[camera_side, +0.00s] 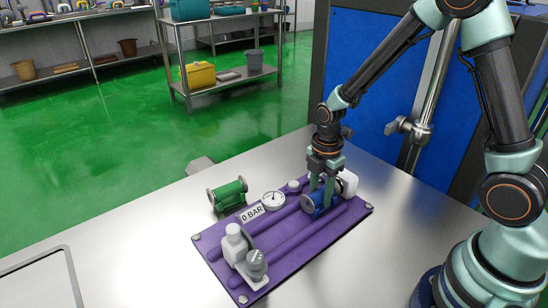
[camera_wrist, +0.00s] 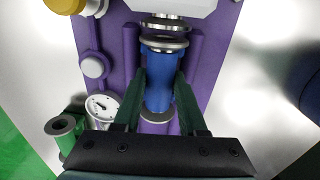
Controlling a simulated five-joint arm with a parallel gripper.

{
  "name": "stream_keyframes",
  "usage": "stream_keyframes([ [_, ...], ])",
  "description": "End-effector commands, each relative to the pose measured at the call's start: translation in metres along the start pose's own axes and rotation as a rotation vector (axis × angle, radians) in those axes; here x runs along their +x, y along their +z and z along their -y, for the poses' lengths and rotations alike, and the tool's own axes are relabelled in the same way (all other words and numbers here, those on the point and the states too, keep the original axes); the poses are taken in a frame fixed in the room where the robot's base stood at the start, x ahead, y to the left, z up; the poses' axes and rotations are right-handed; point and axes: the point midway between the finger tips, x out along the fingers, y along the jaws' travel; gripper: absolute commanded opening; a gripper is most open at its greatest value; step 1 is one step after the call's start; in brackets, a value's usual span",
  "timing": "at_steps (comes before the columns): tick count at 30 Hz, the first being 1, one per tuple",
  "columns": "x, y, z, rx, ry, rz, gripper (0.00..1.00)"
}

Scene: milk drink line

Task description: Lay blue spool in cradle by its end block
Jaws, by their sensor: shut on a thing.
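The blue spool (camera_side: 312,204) has metal end flanges and is at the right part of the purple cradle plate (camera_side: 222,262). My gripper (camera_side: 323,197) points down with its green fingers shut on the spool's two sides; it also shows in the wrist view (camera_wrist: 159,90). In the wrist view the blue spool (camera_wrist: 162,68) lies lengthwise between two raised purple rails. Its far flange faces the metal ring of the white end block (camera_wrist: 180,7), with a narrow dark gap between. The end block (camera_side: 348,183) is also in the side view. Whether the spool touches the cradle is unclear.
A round gauge (camera_side: 273,201), a "0 BAR" sign (camera_side: 252,214), a white fitting (camera_side: 235,242) and a grey knob (camera_side: 256,264) are on the plate. The table's left front is mostly clear.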

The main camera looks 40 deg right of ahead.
Motion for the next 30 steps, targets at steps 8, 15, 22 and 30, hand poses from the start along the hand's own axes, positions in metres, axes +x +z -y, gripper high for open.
stream_keyframes([
  [8,0.001,0.0,0.0,0.0,0.0,0.0,0.71],
  [15,-0.002,0.0,0.0,0.0,0.001,0.0,0.71],
  [22,-0.032,0.0,-0.001,0.0,0.006,0.0,0.71],
  [30,-0.087,0.0,-0.001,0.0,0.006,0.0,0.71],
])
